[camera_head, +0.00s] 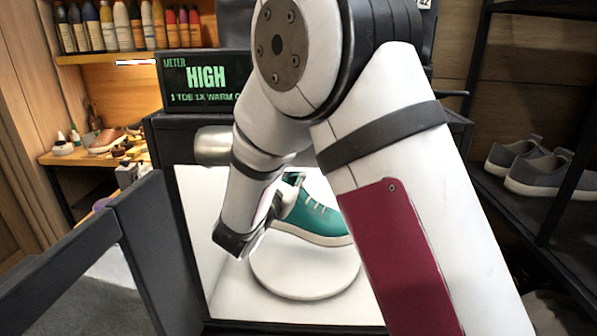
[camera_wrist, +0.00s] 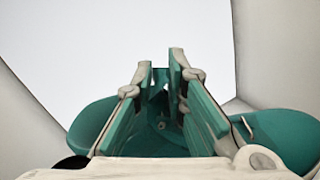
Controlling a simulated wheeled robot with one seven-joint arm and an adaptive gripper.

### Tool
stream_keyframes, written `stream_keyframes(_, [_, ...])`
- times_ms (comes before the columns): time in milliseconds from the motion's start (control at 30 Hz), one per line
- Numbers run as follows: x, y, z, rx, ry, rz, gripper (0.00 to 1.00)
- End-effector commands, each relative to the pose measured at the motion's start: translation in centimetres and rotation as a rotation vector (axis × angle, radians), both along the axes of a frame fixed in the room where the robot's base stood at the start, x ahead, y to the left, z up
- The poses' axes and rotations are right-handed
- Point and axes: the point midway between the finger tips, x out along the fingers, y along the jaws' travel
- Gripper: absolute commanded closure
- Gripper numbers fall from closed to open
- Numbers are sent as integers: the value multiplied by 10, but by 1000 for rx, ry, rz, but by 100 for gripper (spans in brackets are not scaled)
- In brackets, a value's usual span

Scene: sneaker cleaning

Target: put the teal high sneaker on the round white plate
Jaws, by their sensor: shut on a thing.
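The teal high sneaker (camera_head: 318,220) with a white sole shows in the head view inside a bright white booth, partly hidden behind my arm. The round white plate (camera_head: 305,283) lies on the booth floor, below and in front of the sneaker. The sneaker appears over the plate's back part; I cannot tell whether its sole touches the plate. My gripper (camera_head: 289,196) is shut on the sneaker's upper part. In the wrist view, the fingers of my gripper (camera_wrist: 161,68) reach into the sneaker (camera_wrist: 285,138), with teal sides showing left and right of them.
A meter sign reading HIGH (camera_head: 206,80) stands on top of the dark-framed booth. A silver cylinder (camera_head: 213,146) is at the booth's upper left. A dark rack (camera_head: 555,215) with grey shoes (camera_head: 550,172) stands at right. A wooden shelf with bottles (camera_head: 130,25) is at back left.

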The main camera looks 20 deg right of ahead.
Motion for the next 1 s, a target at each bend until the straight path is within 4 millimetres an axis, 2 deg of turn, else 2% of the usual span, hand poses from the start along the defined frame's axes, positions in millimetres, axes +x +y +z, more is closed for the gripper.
stream_keyframes(600, [1, 0, -56, -2, -1, -1, 100])
stream_keyframes(767, [1, 0, -63, 0, -2, -1, 100])
stream_keyframes(1000, [0, 0, -64, 0, -2, -1, 100])
